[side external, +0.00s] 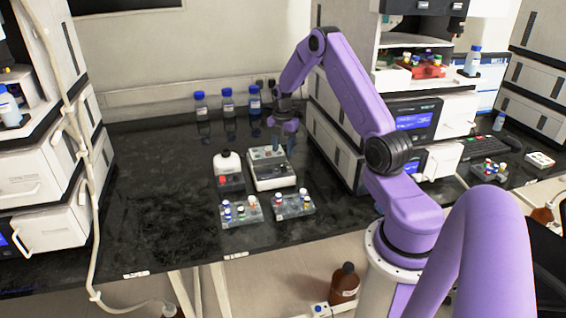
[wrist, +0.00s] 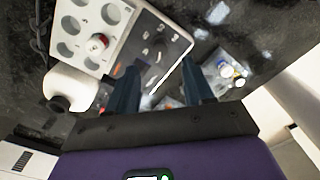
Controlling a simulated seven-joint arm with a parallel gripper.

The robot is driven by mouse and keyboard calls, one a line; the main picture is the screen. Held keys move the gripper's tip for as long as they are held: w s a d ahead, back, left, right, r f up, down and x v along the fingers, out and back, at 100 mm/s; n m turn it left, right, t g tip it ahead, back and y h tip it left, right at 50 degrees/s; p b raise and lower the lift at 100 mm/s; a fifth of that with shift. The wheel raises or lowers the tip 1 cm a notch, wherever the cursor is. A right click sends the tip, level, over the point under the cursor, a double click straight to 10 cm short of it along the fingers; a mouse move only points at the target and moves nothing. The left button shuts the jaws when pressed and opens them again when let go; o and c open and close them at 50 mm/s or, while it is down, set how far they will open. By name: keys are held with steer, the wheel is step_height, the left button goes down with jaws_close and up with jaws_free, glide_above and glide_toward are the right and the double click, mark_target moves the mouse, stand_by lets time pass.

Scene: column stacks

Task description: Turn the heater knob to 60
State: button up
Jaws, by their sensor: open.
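My gripper (side external: 283,150) is above the heater, pointing down. In the wrist view its two dark fingers (wrist: 160,88) are apart, with nothing visible held between them, near the control panel.
Two clear vial racks, left (side external: 241,213) and right (side external: 294,208), stand in front. Several blue-capped bottles (side external: 228,103) stand behind. The bench's left part (side external: 150,190) is clear.

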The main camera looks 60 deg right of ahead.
mark_target(283, 165)
step_height(283, 165, down, 7)
steer(key=shift+r, duration=0.2)
jaws_close()
